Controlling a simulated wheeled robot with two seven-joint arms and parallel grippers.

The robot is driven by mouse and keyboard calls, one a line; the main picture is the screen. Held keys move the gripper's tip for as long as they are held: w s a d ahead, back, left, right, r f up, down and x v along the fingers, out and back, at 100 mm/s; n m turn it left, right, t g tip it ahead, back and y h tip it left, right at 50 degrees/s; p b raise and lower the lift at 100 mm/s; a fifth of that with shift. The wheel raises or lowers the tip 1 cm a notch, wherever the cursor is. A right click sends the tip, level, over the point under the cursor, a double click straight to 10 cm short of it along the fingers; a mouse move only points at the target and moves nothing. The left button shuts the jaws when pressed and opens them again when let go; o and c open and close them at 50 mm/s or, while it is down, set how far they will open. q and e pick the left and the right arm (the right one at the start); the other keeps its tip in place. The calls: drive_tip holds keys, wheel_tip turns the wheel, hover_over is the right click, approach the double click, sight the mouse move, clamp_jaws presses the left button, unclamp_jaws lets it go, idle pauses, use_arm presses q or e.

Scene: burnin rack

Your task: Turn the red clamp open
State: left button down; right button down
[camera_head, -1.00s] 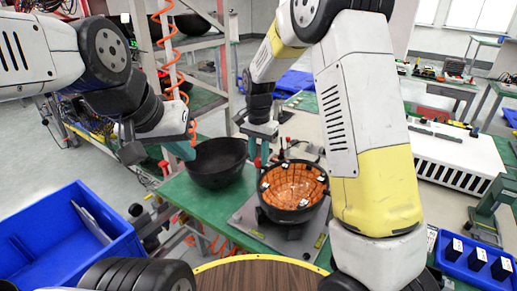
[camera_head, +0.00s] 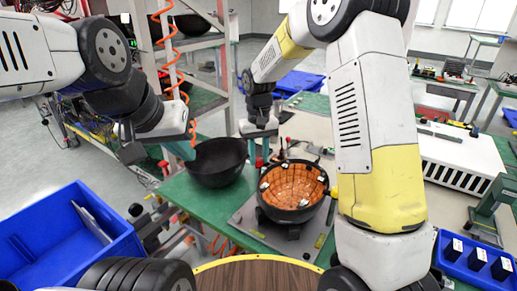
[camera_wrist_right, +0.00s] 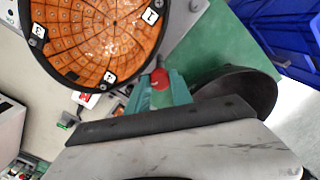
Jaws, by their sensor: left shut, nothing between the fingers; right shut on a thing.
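The red clamp (camera_wrist_right: 159,79) shows in the right wrist view as a rounded red knob between the teal fingertips of my right gripper (camera_wrist_right: 160,90). The gripper is shut on it, beside the rim of a black bowl lined with orange tiles (camera_wrist_right: 95,45). In the head view my right gripper (camera_head: 260,150) points down at the left rim of the tiled bowl (camera_head: 290,214) and largely hides the clamp. My left gripper (camera_head: 187,150) is shut and empty, by the left rim of an empty black bowl (camera_head: 216,165).
The tiled bowl sits on a grey plate (camera_head: 245,222) on the green table (camera_head: 190,195). A blue bin (camera_head: 60,240) stands at the left. A blue tray with black blocks (camera_head: 470,262) lies at the lower right. A white box (camera_head: 455,155) is behind it.

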sight(259, 159)
drive_tip(key=n, duration=0.6)
drive_tip(key=shift+n, duration=0.3)
idle(0.4)
drive_tip(key=c, duration=1.1)
unclamp_jaws()
drive_tip(key=shift+c, duration=0.2)
drive_tip(key=shift+r, duration=0.1)
wheel_tip(259, 159, up, 7)
drive_tip(key=shift+r, duration=0.35)
